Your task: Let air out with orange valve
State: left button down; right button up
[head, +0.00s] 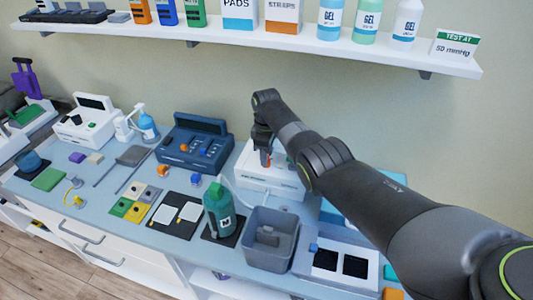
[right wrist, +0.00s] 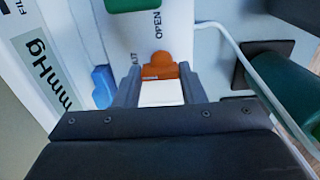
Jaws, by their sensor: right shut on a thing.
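The orange valve (right wrist: 158,60) is at the middle of the right wrist view, beside the printed words OPEN and SHUT on a white device. It also shows as a small orange spot (head: 265,158) in the head view, on the white device (head: 258,180) below the shelf. My right gripper (right wrist: 158,78) is shut on the orange valve, its two dark fingers on either side of it. A white block (right wrist: 162,93) shows between the fingers. In the head view my right gripper (head: 263,146) points down at the device, and part of it is hidden by my arm. My left gripper is not in view.
A blue knob (right wrist: 102,87) sits just left of my fingers, and a pale tube (right wrist: 243,62) curves on the right.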

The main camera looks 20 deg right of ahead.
jog(key=shift+r, duration=0.15)
dwell(0.3)
jog(key=o, duration=1)
jog(key=shift+r+b, duration=0.45)
jog(key=shift+r, duration=3.2)
